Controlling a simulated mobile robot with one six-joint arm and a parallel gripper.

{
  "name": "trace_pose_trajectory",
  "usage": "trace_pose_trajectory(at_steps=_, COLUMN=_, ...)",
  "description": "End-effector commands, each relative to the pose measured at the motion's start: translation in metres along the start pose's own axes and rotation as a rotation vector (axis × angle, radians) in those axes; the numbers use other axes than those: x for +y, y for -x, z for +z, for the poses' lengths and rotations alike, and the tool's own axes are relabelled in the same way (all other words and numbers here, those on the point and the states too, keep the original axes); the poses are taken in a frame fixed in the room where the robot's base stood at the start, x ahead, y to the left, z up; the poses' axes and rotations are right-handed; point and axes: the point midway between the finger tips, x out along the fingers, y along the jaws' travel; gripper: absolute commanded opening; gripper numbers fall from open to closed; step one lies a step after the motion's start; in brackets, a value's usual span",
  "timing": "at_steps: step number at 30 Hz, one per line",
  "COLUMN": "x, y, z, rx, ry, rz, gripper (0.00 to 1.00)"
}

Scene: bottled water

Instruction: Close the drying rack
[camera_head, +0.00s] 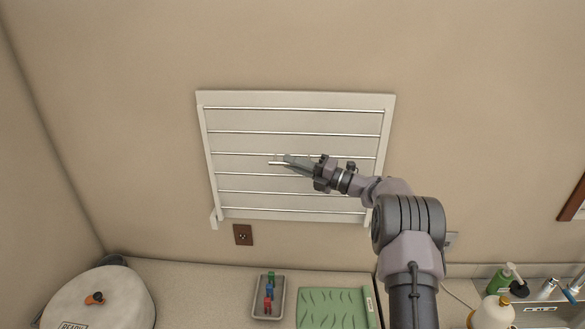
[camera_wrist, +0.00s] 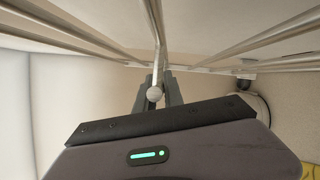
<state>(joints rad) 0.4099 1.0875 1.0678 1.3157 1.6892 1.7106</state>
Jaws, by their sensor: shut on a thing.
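The drying rack (camera_head: 296,99) is a white frame with several thin horizontal rods, mounted on the beige wall. In the head view it looks nearly flat against the wall; its lower corners stick out a little at the bottom. I cannot tell how large any gap behind it is. My gripper (camera_head: 280,161) is in front of the middle rods, reaching in from the right. In the wrist view my gripper (camera_wrist: 158,92) is shut on a pale rack rod (camera_wrist: 156,40) with a rounded end between the fingers. More rods (camera_wrist: 262,42) spread out above.
Below the rack is a counter with a grey tray of small coloured items (camera_head: 268,297), a green patterned mat (camera_head: 335,309) and a round white lidded container (camera_head: 100,303). Bottles (camera_head: 497,311) stand at the right. A brown outlet (camera_head: 243,235) is under the rack.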

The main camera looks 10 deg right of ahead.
Motion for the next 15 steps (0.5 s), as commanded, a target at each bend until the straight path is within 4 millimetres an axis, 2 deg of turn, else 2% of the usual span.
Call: trace_pose_trajectory(at_steps=15, x=-0.0005, y=-0.0017, z=0.0049, rx=-0.001, ry=0.0, rz=-0.001, gripper=0.0)
